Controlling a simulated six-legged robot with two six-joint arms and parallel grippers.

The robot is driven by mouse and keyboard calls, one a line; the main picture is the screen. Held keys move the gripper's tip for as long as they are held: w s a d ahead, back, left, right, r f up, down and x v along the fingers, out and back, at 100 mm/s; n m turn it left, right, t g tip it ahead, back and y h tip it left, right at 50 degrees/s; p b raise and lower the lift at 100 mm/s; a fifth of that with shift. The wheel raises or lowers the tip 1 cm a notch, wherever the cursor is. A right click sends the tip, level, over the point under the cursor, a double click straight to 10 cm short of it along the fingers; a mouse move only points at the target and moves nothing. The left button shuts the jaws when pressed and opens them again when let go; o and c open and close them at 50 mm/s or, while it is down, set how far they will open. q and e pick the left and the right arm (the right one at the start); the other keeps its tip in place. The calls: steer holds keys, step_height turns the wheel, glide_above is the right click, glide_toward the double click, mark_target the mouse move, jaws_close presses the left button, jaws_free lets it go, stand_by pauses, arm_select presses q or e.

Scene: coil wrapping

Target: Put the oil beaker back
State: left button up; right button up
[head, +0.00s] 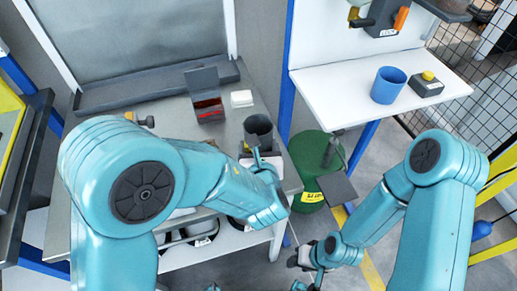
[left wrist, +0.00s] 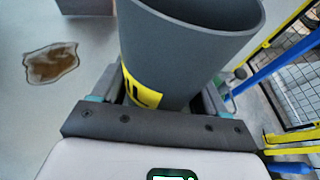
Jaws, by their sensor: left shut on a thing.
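The oil beaker (head: 258,128) is a dark grey open cup with a yellow label. It is near the right end of the grey metal bench (head: 160,112) in the head view. In the left wrist view the beaker (left wrist: 195,45) fills the top middle, between the fingers, with part of its yellow label showing. My left gripper (head: 259,153) is shut on the beaker's lower part. Whether the beaker's base touches the bench is hidden. My right gripper (head: 306,257) is low at the bottom middle, away from the bench; its fingers are too unclear to read.
A brown stain (left wrist: 51,62) lies on the pale surface. An open dark box with red inside (head: 207,108) and a white block (head: 241,99) stand left of the beaker. A green drum (head: 315,160) stands right of the bench. A blue cup (head: 388,85) stands on a white shelf (head: 335,95).

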arm_select(q)
steer(key=shift+w+f, duration=0.1)
steer(key=shift+f, duration=0.15)
steer(key=shift+f, duration=0.1)
steer(key=o, duration=1.3)
steer(key=shift+c, duration=0.2)
